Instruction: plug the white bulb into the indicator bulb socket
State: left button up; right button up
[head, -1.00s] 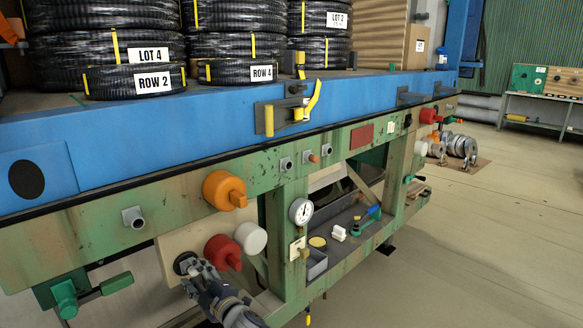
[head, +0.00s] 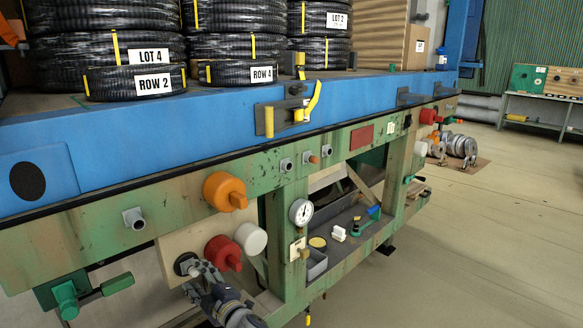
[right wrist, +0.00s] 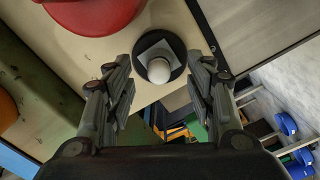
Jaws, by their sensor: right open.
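The indicator bulb socket (right wrist: 174,47) is a black round base with a light grey square plate on a cream panel. It shows in the right wrist view, and partly in the head view (head: 183,261). The white bulb (right wrist: 159,70) appears as a pale round end in front of the plate, upright to the socket as far as I can see. How deep it sits is hidden. My right gripper (right wrist: 161,69) is open, with a finger on each side of the bulb and visible gaps. In the head view my right gripper (head: 199,271) is at the socket. My left gripper is not in view.
A red knob (head: 223,253) and a white round knob (head: 252,237) sit just right of the socket. An orange knob (head: 225,191) is above. A gauge (head: 302,212) and a low shelf (head: 345,250) stand farther right. Open floor lies at the right.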

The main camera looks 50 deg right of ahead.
jog(key=shift+s+a+p, duration=0.2)
jog(key=shift+s+p, duration=0.45)
jog(key=shift+s, duration=1.05)
jog(key=shift+s, duration=0.1)
jog(key=s+a, duration=0.1)
jog(key=s, duration=1)
jog(key=shift+s+a, duration=0.2)
jog(key=shift+s, duration=0.2)
